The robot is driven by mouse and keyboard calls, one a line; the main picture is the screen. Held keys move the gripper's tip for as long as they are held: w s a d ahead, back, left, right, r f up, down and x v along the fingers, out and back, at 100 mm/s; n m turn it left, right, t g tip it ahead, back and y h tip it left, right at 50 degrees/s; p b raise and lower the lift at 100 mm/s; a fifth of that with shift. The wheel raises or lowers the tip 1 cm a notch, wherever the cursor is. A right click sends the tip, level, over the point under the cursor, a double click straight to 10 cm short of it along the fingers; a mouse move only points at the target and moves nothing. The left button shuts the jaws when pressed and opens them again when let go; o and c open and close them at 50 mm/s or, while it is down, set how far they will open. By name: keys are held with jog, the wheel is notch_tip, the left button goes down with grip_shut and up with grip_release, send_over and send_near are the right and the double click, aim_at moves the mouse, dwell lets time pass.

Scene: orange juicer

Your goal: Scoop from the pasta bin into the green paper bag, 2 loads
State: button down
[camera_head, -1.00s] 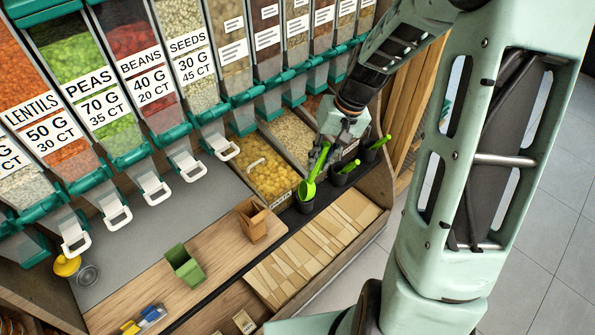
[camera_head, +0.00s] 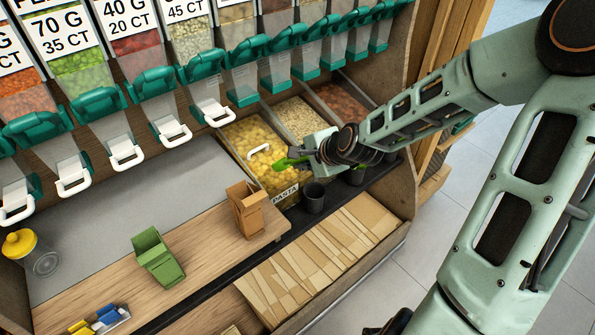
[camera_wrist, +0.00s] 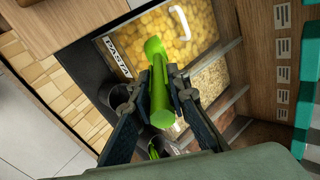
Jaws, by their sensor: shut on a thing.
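My gripper (camera_head: 304,156) is shut on a bright green scoop (camera_head: 287,162), held above the right side of the pasta bin. In the wrist view the scoop (camera_wrist: 157,85) sits between my two fingers, its head toward the bin. The pasta bin (camera_head: 285,195) is full of yellow pasta and labelled PASTA; a white handle (camera_head: 260,150) shows on its top. It also shows in the wrist view (camera_wrist: 117,57). The green paper bag (camera_head: 158,260) stands open-topped on the wooden counter, well left of my gripper.
A brown paper bag (camera_head: 246,212) stands between the green bag and the bin. A dark cup (camera_head: 314,199) is in front of the bin, with another farther right. Dispensers with white handles (camera_head: 173,131) line the back. A yellow-topped jar (camera_head: 34,253) stands at left.

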jog(key=shift+w+a+f+m+b, duration=0.25)
jog(key=shift+w+f+m+b, duration=0.05)
jog(key=shift+b, duration=0.05)
jog(key=shift+t, duration=0.4)
jog(key=w+a+f+b, duration=0.1)
jog(key=f+b, duration=0.3)
jog(key=b, duration=0.1)
jog(key=w+a+f+b, duration=0.1)
jog(key=w+f+b, duration=0.1)
jog(key=f+b, duration=0.3)
jog(key=w+a+f+b, duration=0.1)
jog(key=w+f+b, duration=0.1)
jog(key=f+b, duration=0.2)
jog(key=shift+a+f+b, duration=0.2)
jog(key=shift+f+b, duration=0.1)
jog(key=shift+b, duration=1.45)
jog(key=s+d+r+t+y+p, duration=0.1)
jog(key=s+d+r+p, duration=0.1)
jog(key=r+p, duration=0.3)
jog(key=s+d+r+t+p, duration=0.2)
jog(key=s+r+p, duration=0.2)
jog(key=r+p, duration=0.1)
jog(key=shift+s+d+y, duration=0.25)
jog(key=shift+s+y, duration=0.05)
jog(key=shift+y, duration=0.1)
jog(key=shift+r+p, duration=0.1)
jog(key=shift+p, duration=0.2)
